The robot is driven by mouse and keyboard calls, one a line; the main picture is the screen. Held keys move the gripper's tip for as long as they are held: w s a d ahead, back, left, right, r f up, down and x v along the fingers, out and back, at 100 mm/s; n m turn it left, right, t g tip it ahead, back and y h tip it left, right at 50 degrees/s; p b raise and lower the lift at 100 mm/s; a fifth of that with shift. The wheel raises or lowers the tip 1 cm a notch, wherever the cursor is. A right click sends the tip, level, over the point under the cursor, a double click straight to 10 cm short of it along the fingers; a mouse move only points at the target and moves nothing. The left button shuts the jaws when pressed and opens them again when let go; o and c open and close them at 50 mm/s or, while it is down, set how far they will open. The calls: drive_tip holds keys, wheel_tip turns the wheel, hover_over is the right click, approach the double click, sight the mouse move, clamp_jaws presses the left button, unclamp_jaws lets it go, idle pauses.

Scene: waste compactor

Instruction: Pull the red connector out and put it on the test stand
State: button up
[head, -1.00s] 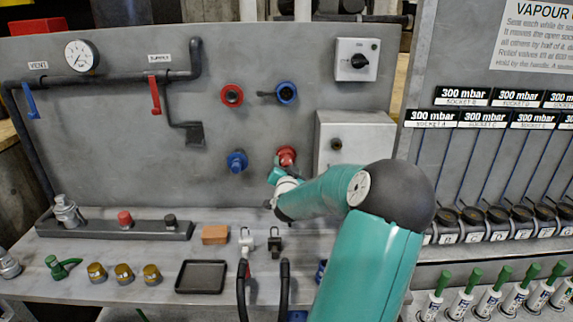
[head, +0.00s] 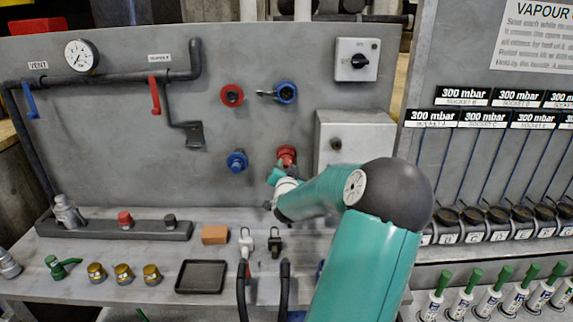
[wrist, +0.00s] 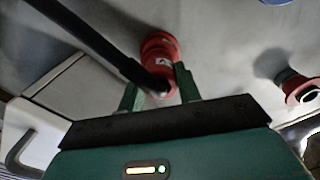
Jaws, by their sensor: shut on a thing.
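The red connector (head: 286,154) is at the grey upright panel, right of the blue connector (head: 237,161). In the wrist view the red connector (wrist: 160,50) lies between the green fingers of my gripper (wrist: 158,88), which is shut on it. A black cable or rod meets its near end. The head view shows my gripper (head: 279,175) at the connector's lower side, partly hidden by my wrist. The connector still appears to be against the panel; I cannot tell whether it is loose. I cannot tell for sure which item is the test stand.
A red ring socket (head: 232,95) and a blue one (head: 286,92) are above. A grey box (head: 350,140) stands close right. The bench holds a dark rail (head: 100,229) with fittings, an orange block (head: 215,235), a black tray (head: 219,277) and several brass fittings.

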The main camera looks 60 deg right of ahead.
drive_tip(key=shift+s+a+r, duration=0.1)
drive_tip(key=shift+s+a, duration=0.1)
drive_tip(key=shift+a, duration=0.05)
idle(0.4)
drive_tip(key=shift+v, duration=2.75)
